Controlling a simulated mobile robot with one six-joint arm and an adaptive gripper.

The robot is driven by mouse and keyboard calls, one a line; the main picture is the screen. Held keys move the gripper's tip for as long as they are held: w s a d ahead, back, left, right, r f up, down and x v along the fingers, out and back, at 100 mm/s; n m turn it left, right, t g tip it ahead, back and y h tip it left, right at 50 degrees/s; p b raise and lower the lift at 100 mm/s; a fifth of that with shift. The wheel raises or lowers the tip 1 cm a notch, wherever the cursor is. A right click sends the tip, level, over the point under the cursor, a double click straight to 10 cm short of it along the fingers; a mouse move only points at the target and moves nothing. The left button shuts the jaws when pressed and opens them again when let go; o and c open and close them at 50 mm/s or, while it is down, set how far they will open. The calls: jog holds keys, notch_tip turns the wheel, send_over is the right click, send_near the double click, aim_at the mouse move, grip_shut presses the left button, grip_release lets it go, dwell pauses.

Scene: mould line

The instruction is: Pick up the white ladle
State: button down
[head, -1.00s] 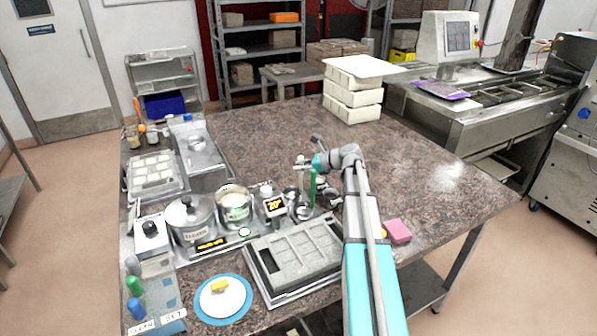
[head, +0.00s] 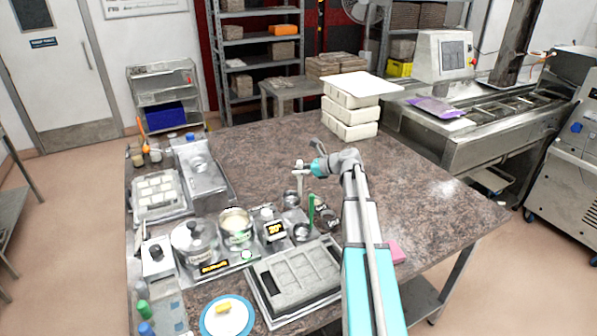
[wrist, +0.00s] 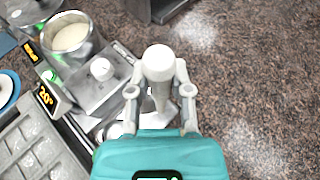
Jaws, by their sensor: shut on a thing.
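The white ladle is held upright in my gripper (head: 308,168). Its pale handle (head: 299,170) shows beside the teal gripper in the head view. In the wrist view its rounded white handle end (wrist: 158,62) sits between the two fingers of my gripper (wrist: 160,90), which are shut on it. The lower part of the ladle is mostly hidden in the wrist view. A metal cup (head: 291,198) shows below the handle in the head view; I cannot tell surely whether it belongs to this ladle.
A green-handled tool (head: 311,210) stands just below my gripper. A pot of cream-coloured mix (head: 236,224), a lidded pot (head: 194,240) and a grey mould tray (head: 260,303) are to the left and front. White blocks (head: 350,120) are stacked behind.

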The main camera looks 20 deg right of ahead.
aim_at(299, 161)
jog(key=shift+r+p, duration=0.55)
jog(key=shift+r, duration=0.35)
notch_tip(299, 161, up, 6)
jog(key=p, duration=0.6)
jog(key=shift+a, duration=0.15)
dwell(0.5)
